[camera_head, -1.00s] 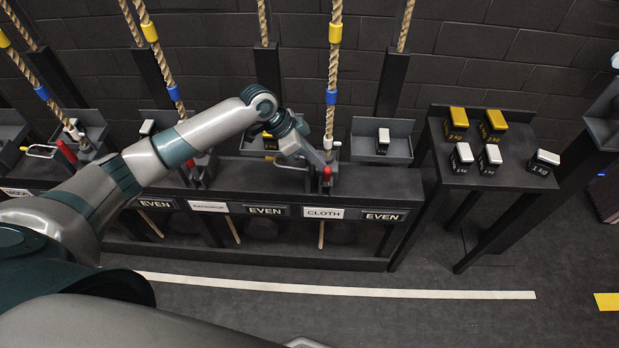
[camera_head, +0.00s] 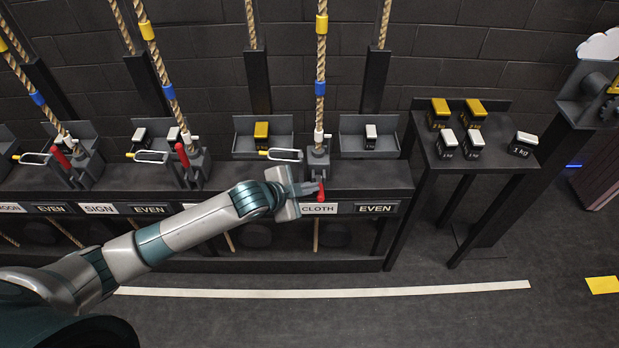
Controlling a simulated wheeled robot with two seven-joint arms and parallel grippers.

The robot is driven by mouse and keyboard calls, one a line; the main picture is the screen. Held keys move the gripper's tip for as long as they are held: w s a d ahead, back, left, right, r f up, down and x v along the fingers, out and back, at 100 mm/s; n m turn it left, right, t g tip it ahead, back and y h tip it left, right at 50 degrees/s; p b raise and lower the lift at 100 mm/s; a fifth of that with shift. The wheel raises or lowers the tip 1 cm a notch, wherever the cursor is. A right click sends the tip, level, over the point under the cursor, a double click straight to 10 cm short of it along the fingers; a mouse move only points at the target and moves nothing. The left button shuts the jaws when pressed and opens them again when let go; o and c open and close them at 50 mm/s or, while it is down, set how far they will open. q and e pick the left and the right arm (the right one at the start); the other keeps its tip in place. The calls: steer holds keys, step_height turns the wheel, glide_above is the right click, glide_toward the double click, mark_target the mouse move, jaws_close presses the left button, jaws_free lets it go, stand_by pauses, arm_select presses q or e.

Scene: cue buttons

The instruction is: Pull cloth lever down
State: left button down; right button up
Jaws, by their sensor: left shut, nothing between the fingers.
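The cloth lever (camera_head: 321,191) has a red handle and points down and forward from its dark mount, just above the white CLOTH label (camera_head: 319,208). The rope (camera_head: 321,50) above it carries a yellow and a blue band. My left gripper (camera_head: 312,188) is shut and empty, immediately left of the red handle. I cannot tell whether it touches the handle. My right gripper is not in view.
Two other red levers (camera_head: 182,155) (camera_head: 62,158) stand upright to the left. Trays with weights (camera_head: 261,132) (camera_head: 370,132) flank the cloth lever. A side table (camera_head: 465,165) holds several weights at the right. The floor in front is clear.

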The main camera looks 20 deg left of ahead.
arm_select(q)
steer(key=shift+t, duration=0.4)
steer(key=shift+s+d+f+b, duration=0.1)
steer(key=shift+s+f, duration=0.4)
steer(key=shift+f, duration=0.35)
steer(key=shift+s+d+f+b, duration=0.15)
steer(key=shift+s+f, duration=0.3)
steer(key=shift+f, duration=0.35)
steer(key=shift+s+d+f+b, duration=0.1)
steer(key=shift+s+f, duration=0.4)
steer(key=shift+f, duration=0.35)
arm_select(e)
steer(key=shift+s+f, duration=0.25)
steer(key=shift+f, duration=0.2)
arm_select(q)
steer(key=shift+s+f, duration=0.1)
steer(key=shift+f, duration=0.05)
steer(key=w+r+p+v, duration=0.1)
steer(key=r+v, duration=0.1)
steer(key=v, duration=1)
steer(key=shift+w+a+m, duration=0.2)
steer(key=shift+a+m, duration=0.1)
steer(key=shift+a, duration=0.1)
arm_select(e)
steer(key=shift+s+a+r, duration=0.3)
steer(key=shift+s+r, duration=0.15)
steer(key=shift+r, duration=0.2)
